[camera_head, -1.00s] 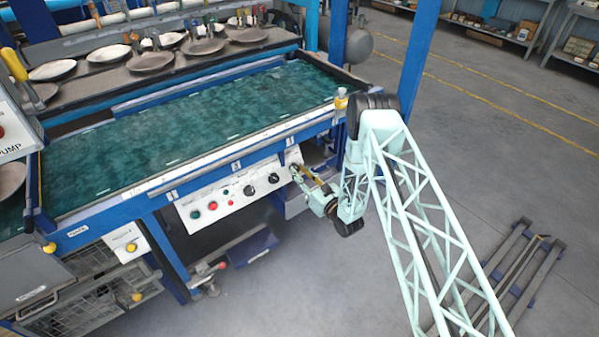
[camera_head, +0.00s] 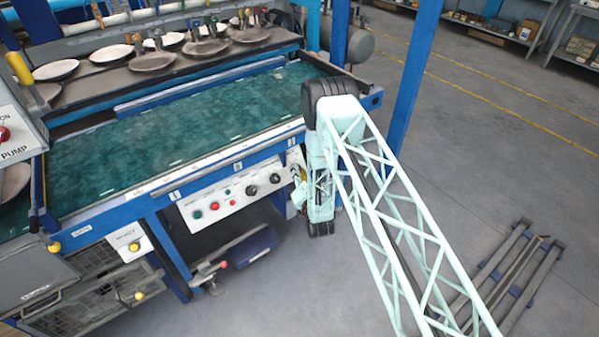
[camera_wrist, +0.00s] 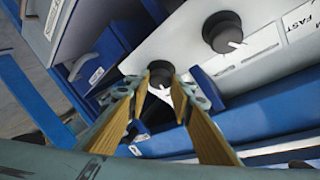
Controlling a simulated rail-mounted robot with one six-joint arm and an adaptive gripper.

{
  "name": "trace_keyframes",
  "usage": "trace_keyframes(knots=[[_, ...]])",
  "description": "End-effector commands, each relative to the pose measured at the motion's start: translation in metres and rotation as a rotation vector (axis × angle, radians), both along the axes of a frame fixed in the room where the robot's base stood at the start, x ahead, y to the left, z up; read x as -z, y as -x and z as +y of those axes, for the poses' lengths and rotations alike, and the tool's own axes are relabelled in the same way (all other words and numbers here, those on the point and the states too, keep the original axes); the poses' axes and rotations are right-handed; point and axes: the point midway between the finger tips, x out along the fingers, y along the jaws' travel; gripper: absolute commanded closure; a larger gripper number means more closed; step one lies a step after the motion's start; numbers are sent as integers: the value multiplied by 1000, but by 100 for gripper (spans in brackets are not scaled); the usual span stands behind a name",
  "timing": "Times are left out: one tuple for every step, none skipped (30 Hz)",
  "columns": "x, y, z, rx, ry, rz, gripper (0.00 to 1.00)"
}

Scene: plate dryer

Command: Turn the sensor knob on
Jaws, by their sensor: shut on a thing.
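A black round knob (camera_wrist: 161,72) sits at the end of the white control panel in the wrist view. My gripper (camera_wrist: 160,82) has its two yellow-padded fingers on either side of this knob, shut on it. I cannot read a label at this knob, and its pointer is hard to make out. In the head view my gripper (camera_head: 298,188) is at the right end of the control panel (camera_head: 219,189), and the gripped knob is hidden behind it.
A second black knob (camera_wrist: 224,32) with a white pointer mark is close by, near a FAST label. Red and green buttons (camera_head: 198,214) are farther left on the panel. A blue frame beam (camera_wrist: 265,115) runs close beside my fingers.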

Motion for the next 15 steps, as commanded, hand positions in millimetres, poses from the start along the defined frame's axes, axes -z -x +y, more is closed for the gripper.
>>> trace_keyframes(knots=[[-1,0,2,12,-17,15,90],[-1,0,1,21,-29,24,90],[-1,0,1,31,-42,36,90],[-2,0,1,38,-52,43,90],[-2,0,1,44,-60,50,90],[-2,0,1,51,-70,58,90],[-2,0,2,56,-76,64,90],[-2,0,2,60,-81,69,90],[-2,0,2,65,-88,75,90],[-2,0,2,68,-92,77,90],[-2,0,2,70,-95,80,90],[-2,0,2,73,-99,83,90],[-2,0,2,74,-100,84,90],[-2,0,2,75,-101,85,90],[-1,0,1,76,-102,86,90]])
